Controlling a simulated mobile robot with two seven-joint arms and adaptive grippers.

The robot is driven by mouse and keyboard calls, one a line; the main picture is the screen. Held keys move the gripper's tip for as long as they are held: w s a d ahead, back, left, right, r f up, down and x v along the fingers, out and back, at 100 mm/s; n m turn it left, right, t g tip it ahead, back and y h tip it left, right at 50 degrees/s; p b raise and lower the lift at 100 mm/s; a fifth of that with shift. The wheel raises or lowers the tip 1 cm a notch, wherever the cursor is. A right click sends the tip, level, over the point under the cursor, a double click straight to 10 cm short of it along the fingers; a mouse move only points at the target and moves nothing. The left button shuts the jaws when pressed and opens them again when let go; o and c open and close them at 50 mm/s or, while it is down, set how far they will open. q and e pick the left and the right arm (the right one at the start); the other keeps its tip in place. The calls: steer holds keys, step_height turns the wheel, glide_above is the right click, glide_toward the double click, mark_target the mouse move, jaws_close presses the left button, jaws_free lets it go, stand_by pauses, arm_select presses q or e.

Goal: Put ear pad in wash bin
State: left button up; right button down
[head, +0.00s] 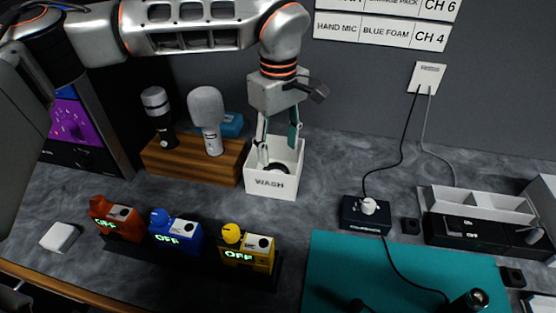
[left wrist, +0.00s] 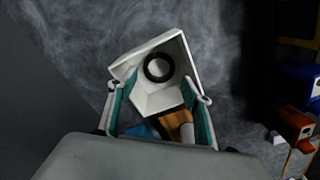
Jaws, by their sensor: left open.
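The white wash bin (head: 270,184), marked WASH, stands on the dark counter against the wall. The ear pad, a black ring (head: 277,168), lies inside the bin. In the left wrist view the ear pad (left wrist: 159,67) shows whole on the floor of the white bin (left wrist: 176,50), clear of both fingers. My left gripper (head: 280,152) points down into the mouth of the bin, open and empty, its fingers apart. In the left wrist view the fingertips (left wrist: 157,92) stand at either side of the bin. My right gripper is not in view.
A wooden stand (head: 190,160) with two microphones is close left of the bin. Red (head: 118,218), blue (head: 177,232) and yellow (head: 247,248) units reading OFF stand in front. A teal mat (head: 400,270) lies front right. Bare counter lies right of the bin.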

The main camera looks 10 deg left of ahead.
arm_select(q)
step_height(320, 180, up, 5)
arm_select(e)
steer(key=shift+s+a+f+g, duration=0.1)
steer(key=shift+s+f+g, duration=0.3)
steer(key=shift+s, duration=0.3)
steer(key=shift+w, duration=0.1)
